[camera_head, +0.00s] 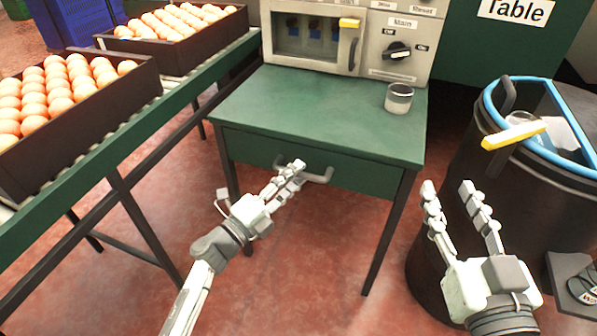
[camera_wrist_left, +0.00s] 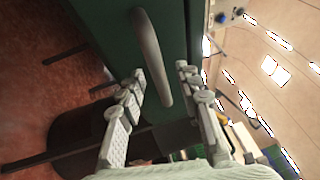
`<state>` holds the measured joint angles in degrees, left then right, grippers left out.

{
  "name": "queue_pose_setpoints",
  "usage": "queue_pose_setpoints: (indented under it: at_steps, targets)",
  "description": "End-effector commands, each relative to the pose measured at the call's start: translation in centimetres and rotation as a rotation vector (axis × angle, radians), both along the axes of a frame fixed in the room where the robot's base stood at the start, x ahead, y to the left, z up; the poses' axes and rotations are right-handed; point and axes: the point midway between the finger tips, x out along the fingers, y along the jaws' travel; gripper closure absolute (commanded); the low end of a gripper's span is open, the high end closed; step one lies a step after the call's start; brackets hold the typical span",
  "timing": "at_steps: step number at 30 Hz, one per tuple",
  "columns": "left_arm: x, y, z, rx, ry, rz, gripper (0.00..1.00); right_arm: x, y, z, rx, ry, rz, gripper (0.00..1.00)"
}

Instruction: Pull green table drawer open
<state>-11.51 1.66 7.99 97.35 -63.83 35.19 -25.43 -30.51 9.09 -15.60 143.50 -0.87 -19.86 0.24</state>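The green table (camera_head: 300,105) has a drawer (camera_head: 362,174) in its front, and the drawer looks shut. A grey bar handle (camera_head: 322,178) is on the drawer's front; its left part is hidden behind my left gripper (camera_head: 293,172) in the head view. In the left wrist view, the handle (camera_wrist_left: 152,55) runs between the two fingers of my left gripper (camera_wrist_left: 160,78). These fingers are apart, with gaps to the handle, so the gripper looks open around it. My right gripper (camera_head: 449,190) is open and empty, to the right of the table's front.
A grey machine (camera_head: 375,68) and a glass (camera_head: 399,98) stand on the table. A black bin (camera_head: 460,150) with a blue rim is on the right. The floor before the drawer is clear.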

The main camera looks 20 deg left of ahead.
Motion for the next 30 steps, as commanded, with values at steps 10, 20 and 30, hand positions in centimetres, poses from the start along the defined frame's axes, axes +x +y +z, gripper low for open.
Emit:
queue_pose_setpoints:
  at_steps: [10,20,30]
  targets:
    - [1.34,-0.62,0.22,-0.001,0.001,0.001,0.66,0.01,-0.03,-0.11,-0.002,0.004,0.0,0.6]
    - [1.31,-0.6,0.24,0.0,0.001,0.001,0.94,0.01,-0.03,-0.09,-0.002,0.004,0.0,0.6]
    - [1.3,-0.6,0.24,0.0,0.001,0.0,1.0,0.01,-0.04,-0.07,-0.002,0.004,0.0,0.6]
